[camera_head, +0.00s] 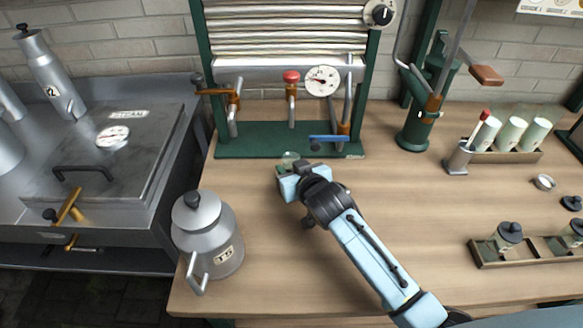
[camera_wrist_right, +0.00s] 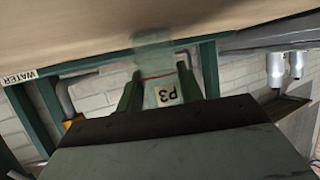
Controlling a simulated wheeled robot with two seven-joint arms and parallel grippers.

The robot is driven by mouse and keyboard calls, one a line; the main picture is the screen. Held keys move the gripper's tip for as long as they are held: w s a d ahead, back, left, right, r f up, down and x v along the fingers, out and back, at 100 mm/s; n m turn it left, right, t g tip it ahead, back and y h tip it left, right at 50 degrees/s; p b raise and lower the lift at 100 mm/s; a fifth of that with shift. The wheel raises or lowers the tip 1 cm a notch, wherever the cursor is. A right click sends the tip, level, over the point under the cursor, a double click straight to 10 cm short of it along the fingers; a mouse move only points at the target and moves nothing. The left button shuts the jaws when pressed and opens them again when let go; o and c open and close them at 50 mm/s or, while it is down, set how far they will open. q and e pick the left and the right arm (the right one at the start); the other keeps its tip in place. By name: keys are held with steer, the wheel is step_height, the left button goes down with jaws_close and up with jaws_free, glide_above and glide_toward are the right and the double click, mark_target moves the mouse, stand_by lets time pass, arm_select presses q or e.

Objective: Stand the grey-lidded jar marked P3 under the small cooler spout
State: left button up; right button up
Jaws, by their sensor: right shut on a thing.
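The jar marked P3 (camera_wrist_right: 166,95) is clear pale green glass, and its label appears upside down in the wrist view. My right gripper (camera_wrist_right: 160,98) is shut around it. In the head view only a little of the jar (camera_head: 290,157) shows beyond my right gripper (camera_head: 289,178); its lid is not visible. The jar is just in front of the cooler's green base (camera_head: 262,139). I cannot tell whether it touches the table. The cooler (camera_head: 285,40) has a small tap with a blue lever (camera_head: 329,138) at lower right, behind and right of the jar. My left gripper is not in view.
A grey can marked T5 (camera_head: 208,240) stands at the table's front left. A rack of dark-lidded jars (camera_head: 490,258) sits at front right. A holder with white tubes (camera_head: 500,156) and a green hand-lever device (camera_head: 418,125) stand behind. The table between is clear.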

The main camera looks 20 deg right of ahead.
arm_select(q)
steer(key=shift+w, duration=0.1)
arm_select(e)
steer(key=o, duration=1.1)
steer(key=shift+c, duration=0.2)
steer(key=shift+s+r, duration=0.15)
steer(key=p+v, duration=0.1)
steer(key=v, duration=0.5)
steer(key=shift+p, duration=0.3)
steer(key=v, duration=0.5)
steer(key=shift+p, duration=0.35)
steer(key=shift+s+r, duration=0.15)
steer(key=shift+s, duration=0.2)
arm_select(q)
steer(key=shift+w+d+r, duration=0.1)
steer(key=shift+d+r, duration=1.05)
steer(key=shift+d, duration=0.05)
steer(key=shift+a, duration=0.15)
